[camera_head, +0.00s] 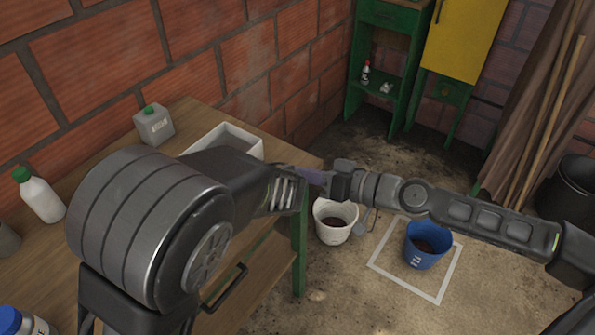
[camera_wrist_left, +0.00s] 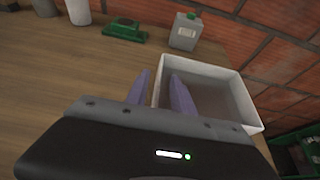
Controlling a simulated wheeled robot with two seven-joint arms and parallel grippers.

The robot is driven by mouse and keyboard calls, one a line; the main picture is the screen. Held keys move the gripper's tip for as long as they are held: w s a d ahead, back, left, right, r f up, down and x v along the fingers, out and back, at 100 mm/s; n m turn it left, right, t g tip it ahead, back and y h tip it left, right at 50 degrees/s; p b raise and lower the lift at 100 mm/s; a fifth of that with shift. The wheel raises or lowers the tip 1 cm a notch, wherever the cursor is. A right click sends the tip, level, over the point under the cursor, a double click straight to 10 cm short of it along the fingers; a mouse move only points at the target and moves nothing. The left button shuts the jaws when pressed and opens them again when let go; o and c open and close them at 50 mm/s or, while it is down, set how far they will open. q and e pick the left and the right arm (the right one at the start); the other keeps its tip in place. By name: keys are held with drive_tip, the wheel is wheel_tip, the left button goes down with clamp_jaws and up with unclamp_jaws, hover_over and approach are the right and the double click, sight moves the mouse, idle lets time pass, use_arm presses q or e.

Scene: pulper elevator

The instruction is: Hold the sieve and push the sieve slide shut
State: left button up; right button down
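A white open rectangular box with a grey floor, seemingly the sieve (camera_head: 240,133), sits on the wooden table against the wall; the left wrist view shows it too (camera_wrist_left: 215,66). My left gripper (camera_wrist_left: 160,75) is open at the box's left wall, one purple finger outside and the other over the inside, with a gap between them. In the head view my left arm hides its fingers. My right gripper (camera_head: 311,176) is beyond the table's right end, pointing left; its purple fingers are small and partly hidden. I cannot make out a separate slide.
A grey canister (camera_head: 154,124) and white bottle (camera_head: 40,195) stand on the table (camera_wrist_left: 65,85). A green object (camera_wrist_left: 125,30) lies near the canister. A white bucket (camera_head: 335,222) and blue bucket (camera_head: 427,246) stand on the floor. A green shelf (camera_head: 386,70) stands at the back.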

use_arm(q)
drive_tip(key=v, duration=0.8)
drive_tip(key=shift+s+d, duration=0.15)
drive_tip(key=shift+r, duration=0.1)
